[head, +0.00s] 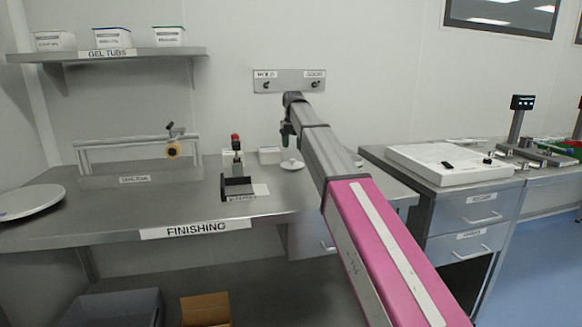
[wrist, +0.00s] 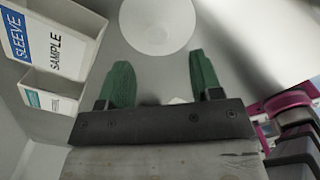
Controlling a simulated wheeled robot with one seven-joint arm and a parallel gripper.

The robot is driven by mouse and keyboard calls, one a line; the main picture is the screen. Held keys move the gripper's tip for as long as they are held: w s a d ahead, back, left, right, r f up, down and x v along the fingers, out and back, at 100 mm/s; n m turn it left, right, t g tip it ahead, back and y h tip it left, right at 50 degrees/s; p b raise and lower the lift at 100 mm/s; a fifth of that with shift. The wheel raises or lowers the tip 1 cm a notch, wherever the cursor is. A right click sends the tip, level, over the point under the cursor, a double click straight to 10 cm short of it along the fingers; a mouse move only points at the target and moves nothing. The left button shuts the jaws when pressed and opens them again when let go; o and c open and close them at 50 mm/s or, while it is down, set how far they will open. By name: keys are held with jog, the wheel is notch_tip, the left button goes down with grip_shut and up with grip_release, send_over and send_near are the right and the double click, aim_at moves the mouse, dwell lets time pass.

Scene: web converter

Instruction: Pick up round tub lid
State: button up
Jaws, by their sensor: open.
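A white round lid (head: 292,165) lies on the steel bench, toward its back right. It also shows in the wrist view as a pale disc (wrist: 157,24) with a small raised circle at its centre, cut by the top edge. My gripper (head: 287,140) is above the lid in the head view, with its green fingers pointing down. In the wrist view my gripper (wrist: 160,80) is open, its two fingers wide apart and nothing between them. The lid lies beyond the fingertips, roughly centred between them, and appears apart from them.
A white box labelled SLEEVE SAMPLE (wrist: 50,45) stands close to the left finger in the wrist view. On the bench (head: 100,232) are a dark device with a red knob (head: 237,175), a tape rail (head: 140,150) and a large round plate (head: 30,200). Tubs (head: 112,38) sit on the shelf.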

aim_at(292, 163)
jog(key=shift+w+a+f, duration=0.1)
jog(key=shift+w+f, duration=0.05)
jog(key=shift+f, duration=3.05)
jog(key=c, duration=0.9)
